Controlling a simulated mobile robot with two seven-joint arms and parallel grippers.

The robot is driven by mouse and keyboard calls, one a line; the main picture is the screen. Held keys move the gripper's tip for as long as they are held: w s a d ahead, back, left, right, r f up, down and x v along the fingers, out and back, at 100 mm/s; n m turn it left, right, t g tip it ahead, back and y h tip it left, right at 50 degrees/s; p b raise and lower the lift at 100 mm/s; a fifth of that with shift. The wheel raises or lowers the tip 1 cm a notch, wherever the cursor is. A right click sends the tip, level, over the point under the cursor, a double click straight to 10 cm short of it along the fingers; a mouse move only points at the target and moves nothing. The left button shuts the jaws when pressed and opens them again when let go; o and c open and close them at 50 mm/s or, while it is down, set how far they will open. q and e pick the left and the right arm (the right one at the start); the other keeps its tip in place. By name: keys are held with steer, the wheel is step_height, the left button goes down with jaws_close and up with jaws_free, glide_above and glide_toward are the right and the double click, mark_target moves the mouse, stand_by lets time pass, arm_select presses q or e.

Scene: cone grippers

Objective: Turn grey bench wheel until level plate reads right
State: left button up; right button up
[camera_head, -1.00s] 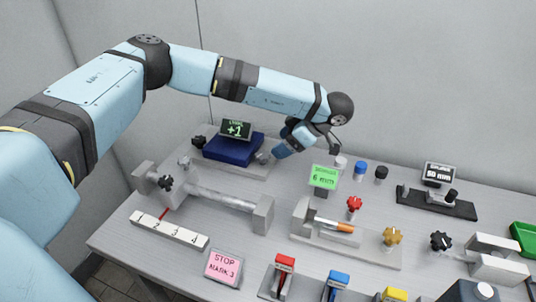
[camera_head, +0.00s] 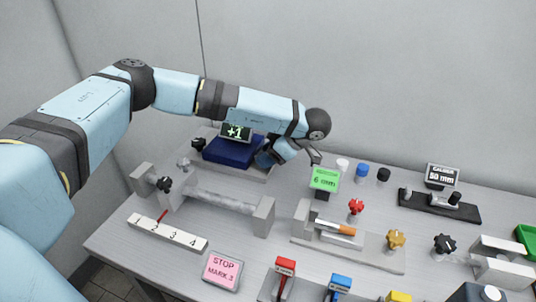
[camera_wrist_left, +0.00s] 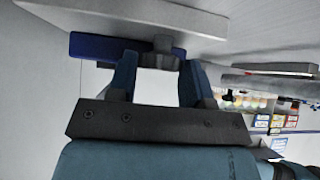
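The level plate (camera_head: 228,153) is a dark blue block at the back left of the bench; its display (camera_head: 236,132) reads +1. The grey wheel at its right side is mostly hidden by my left gripper (camera_head: 266,158) in the head view. In the left wrist view the grey wheel (camera_wrist_left: 163,44) shows at the fingertips, close to the blue plate (camera_wrist_left: 98,46). The fingers of my left gripper (camera_wrist_left: 160,70) stand apart with a clear gap between them; I see no clear grip on the wheel. My right gripper is not in view.
A green 6 mm display (camera_head: 324,179) and blue (camera_head: 361,170), white and black knobs stand right of my left gripper. A grey rod fixture (camera_head: 225,200), a numbered scale (camera_head: 168,233) and a pink STOP MARK 3 sign (camera_head: 222,271) lie in front. The wall is close behind.

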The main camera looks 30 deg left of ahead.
arm_select(q)
steer(key=shift+r+n+g+p, duration=0.1)
steer(key=shift+n+g+p, duration=0.2)
steer(key=shift+p, duration=0.3)
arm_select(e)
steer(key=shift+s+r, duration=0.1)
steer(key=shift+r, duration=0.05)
